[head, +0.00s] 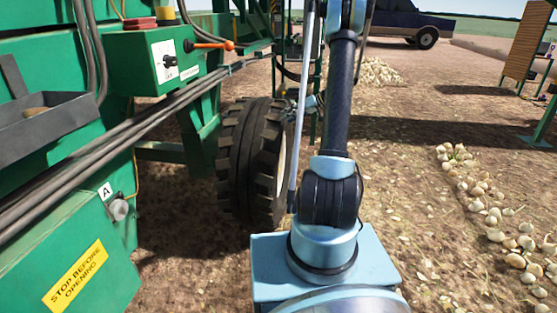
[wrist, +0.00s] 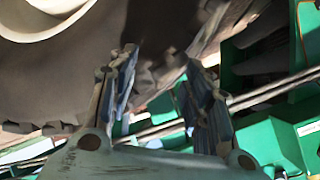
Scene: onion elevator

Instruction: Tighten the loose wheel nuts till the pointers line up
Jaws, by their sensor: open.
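A black treaded tyre (head: 240,155) stands under the green machine in the head view, with a narrow edge of its pale rim showing on the right. The wrist view shows the cream rim (wrist: 45,22) at the top left and the dark tyre (wrist: 60,80) below it. No wheel nuts or pointers can be made out in either view. My gripper (wrist: 160,62) is open, with its two fingers apart and nothing between them. It is close to the tyre; whether it touches cannot be told.
The green machine (head: 150,70) fills the left, with a control box, an orange-handled lever (head: 210,45) and thick hoses (head: 120,135). Onions (head: 495,215) lie in a row on the right. A dark pickup (head: 410,22) is far back.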

